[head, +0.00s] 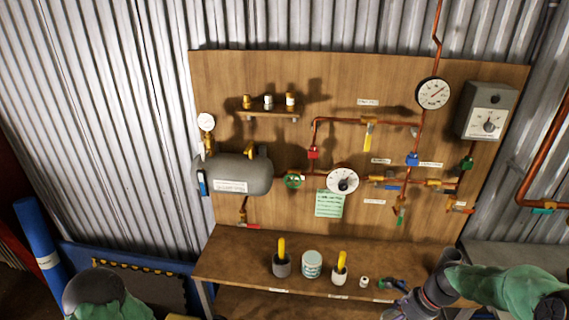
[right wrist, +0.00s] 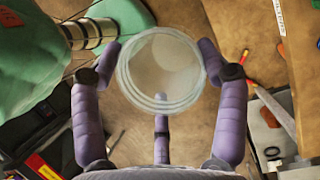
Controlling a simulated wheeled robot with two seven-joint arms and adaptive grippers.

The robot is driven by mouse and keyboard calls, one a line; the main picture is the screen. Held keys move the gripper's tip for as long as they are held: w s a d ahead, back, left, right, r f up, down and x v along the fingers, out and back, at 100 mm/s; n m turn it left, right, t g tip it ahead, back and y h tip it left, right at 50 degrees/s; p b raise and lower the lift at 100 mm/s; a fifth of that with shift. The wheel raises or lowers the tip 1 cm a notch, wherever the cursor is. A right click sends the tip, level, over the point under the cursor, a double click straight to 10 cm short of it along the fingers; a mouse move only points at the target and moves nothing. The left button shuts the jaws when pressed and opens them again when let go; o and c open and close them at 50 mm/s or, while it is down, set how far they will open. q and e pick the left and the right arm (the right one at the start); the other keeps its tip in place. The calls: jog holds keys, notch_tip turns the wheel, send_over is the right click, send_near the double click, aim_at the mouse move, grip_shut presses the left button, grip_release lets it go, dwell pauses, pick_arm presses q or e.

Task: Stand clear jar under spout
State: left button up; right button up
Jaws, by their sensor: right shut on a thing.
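A clear round jar (right wrist: 160,98) shows from above in the right wrist view. My right gripper (right wrist: 162,72) has its purple fingers closed around the jar from left, right and below. In the head view this gripper (head: 400,304) is at the bottom right, low by the bench's front edge; the jar cannot be made out there. Several short pipe ends point down from the board: one under the tank (head: 243,220), one right of centre (head: 400,212). I cannot tell which is the spout. My left arm is at the bottom left; its gripper is out of frame.
The wooden bench (head: 235,255) holds a dark cup (head: 282,268), a pale tub (head: 312,265), a white cup (head: 339,275) and a small white bottle (head: 364,282). The bench top behind them looks clear. A grey tank (head: 235,174) juts from the board.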

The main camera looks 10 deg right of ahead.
jog(key=w+a+f+n+g+h+b, duration=0.2)
jog(key=a+f+n, duration=0.3)
jog(key=a+n, duration=0.3)
jog(key=w+a+f+n+g+h+b, duration=0.2)
jog(key=a+f+n+b, duration=0.3)
jog(key=a+n, duration=0.4)
jog(key=w+n+g, duration=0.1)
jog(key=n, duration=0.2)
jog(key=shift+a, duration=0.15)
